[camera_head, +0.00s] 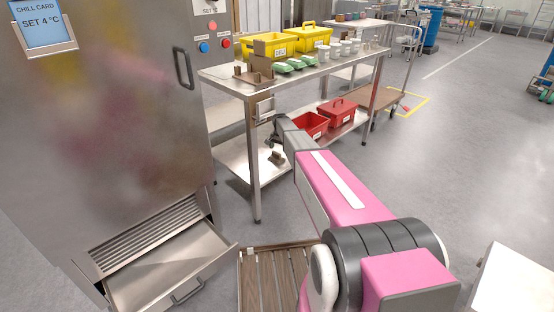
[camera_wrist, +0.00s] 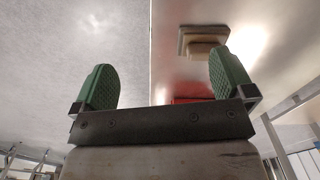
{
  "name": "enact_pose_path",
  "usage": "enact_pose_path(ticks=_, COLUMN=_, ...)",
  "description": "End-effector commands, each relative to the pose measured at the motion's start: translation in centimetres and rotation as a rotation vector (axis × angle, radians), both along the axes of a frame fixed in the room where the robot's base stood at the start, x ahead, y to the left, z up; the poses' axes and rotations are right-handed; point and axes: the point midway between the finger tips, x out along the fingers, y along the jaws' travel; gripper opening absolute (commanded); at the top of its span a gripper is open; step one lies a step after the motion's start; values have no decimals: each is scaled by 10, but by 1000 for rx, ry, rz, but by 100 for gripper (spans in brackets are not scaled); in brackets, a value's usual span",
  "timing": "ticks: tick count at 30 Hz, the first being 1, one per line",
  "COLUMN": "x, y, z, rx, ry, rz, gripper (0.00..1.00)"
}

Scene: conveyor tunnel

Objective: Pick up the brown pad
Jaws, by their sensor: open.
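A small brown pad (camera_head: 277,157) sits on the lower shelf of the steel cart, just below and beyond the end of my arm. In the wrist view a brown, blocky piece (camera_wrist: 203,42), which looks like the same pad, lies on shiny metal at the upper right, ahead of the fingers. My gripper (camera_head: 270,142) is at the near side of the cart, between its shelves, and is small and dark there. In the wrist view my gripper (camera_wrist: 163,82) has its two green-padded fingers wide apart, with nothing between them. The pad is apart from both fingers.
The cart's lower shelf (camera_head: 237,163) also holds red bins (camera_head: 337,112). The top shelf carries yellow bins (camera_head: 268,46), green items and white cups. A steel cabinet (camera_head: 120,120) with an open drawer (camera_head: 165,270) stands left. A wooden pallet (camera_head: 262,275) lies below my arm.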

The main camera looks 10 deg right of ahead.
Motion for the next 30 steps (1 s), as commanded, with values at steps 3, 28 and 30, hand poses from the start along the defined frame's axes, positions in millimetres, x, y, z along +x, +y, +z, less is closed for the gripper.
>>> enact_pose_path(ticks=3, x=65, y=0, z=-12, rx=0, ry=0, rz=-79, gripper=100)
enact_pose_path(ticks=28, x=110, y=0, z=-78, rx=0, ry=1, rz=-164, gripper=100)
enact_pose_path(ticks=30, x=110, y=0, z=-83, rx=0, ry=1, rz=-164, gripper=100)
